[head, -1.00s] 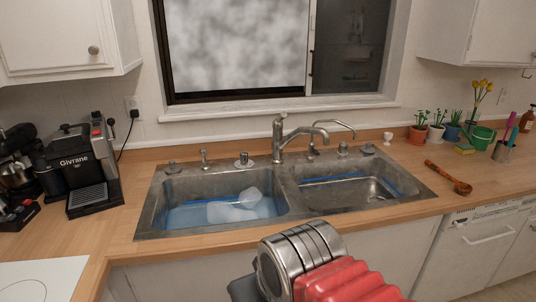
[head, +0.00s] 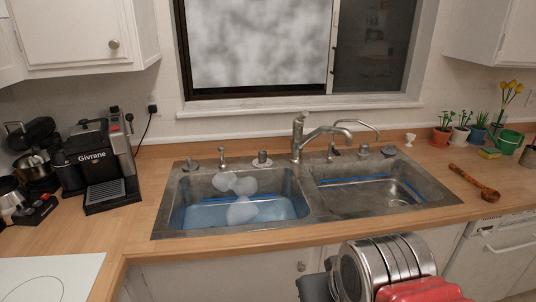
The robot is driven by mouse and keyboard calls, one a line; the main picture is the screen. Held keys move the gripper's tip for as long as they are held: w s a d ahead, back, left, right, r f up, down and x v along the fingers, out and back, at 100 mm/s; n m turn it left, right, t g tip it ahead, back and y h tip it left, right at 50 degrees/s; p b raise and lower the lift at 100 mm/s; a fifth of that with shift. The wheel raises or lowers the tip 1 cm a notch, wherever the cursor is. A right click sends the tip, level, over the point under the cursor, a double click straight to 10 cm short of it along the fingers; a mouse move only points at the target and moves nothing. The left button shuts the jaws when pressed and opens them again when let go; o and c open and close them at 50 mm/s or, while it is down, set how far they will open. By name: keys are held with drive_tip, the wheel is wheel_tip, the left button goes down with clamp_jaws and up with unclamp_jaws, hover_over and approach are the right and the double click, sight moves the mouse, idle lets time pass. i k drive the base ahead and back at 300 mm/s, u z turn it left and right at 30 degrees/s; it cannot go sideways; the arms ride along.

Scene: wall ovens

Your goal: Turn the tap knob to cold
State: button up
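The main tap (head: 312,137) stands at the back of the steel double sink, near the divider. Its body is upright, with a lever on top and a spout reaching to the right. A thinner second tap (head: 352,129) stands just right of it. My arm shows at the bottom right, in front of the counter, but my gripper's fingers are out of view. Nothing of mine touches the tap.
The left basin (head: 185,212) holds blue water and white foam; the right basin (head: 400,199) looks empty. A coffee machine (head: 103,165) stands at left. A wooden spoon (head: 474,182), potted plants (head: 441,131) and a green watering can (head: 508,141) are at right. The front counter strip is clear.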

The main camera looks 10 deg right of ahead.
sight(262, 153)
drive_tip(key=u, duration=0.05)
drive_tip(key=i, duration=0.95)
drive_tip(key=z, duration=0.05)
